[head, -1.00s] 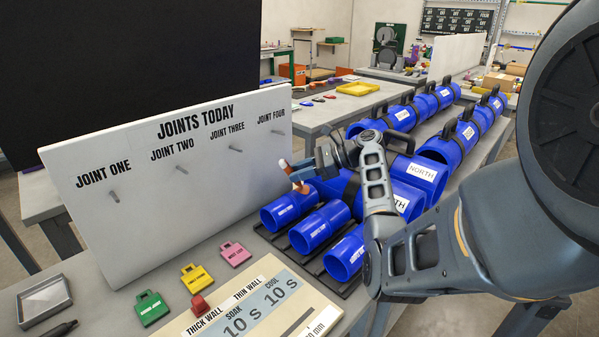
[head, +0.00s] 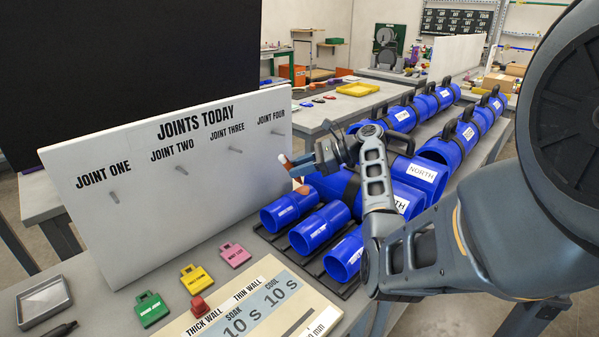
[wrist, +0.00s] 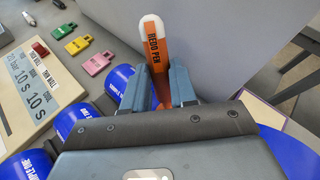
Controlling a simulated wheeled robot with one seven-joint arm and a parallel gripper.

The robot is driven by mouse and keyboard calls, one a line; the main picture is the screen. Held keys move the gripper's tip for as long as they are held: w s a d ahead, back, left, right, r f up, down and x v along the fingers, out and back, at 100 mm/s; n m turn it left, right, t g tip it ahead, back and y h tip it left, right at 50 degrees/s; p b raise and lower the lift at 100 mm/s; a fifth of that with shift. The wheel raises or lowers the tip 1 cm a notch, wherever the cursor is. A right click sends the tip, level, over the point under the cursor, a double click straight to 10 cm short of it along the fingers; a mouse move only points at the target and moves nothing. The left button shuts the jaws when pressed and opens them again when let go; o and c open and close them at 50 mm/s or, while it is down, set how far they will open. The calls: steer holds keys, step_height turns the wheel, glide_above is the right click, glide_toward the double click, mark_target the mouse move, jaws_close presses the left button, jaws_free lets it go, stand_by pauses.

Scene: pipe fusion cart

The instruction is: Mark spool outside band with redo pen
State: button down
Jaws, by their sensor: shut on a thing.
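The redo pen (wrist: 153,50) is orange with a white end and a printed label in the wrist view. My gripper (wrist: 167,95) is shut on it, and the pen stands out between the two fingers. In the head view my gripper (head: 308,170) is above the far end of the blue spools, near the right end of the board, with the orange pen (head: 286,162) at its tip. Blue spools (head: 287,210) lie in a dark rack below the gripper. Their labels are too small to read surely, and I cannot tell which one is the outside band spool.
A white board (head: 170,190) reading "JOINTS TODAY" with pegs stands left of the gripper. Green (head: 151,309), yellow (head: 196,279) and pink (head: 235,254) tags lie before it. A soak and cool time board (head: 265,300) is in front. Larger blue pipes (head: 425,172) fill the right.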

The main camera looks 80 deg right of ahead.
steer(key=shift+r, duration=0.65)
steer(key=shift+r, duration=2.5)
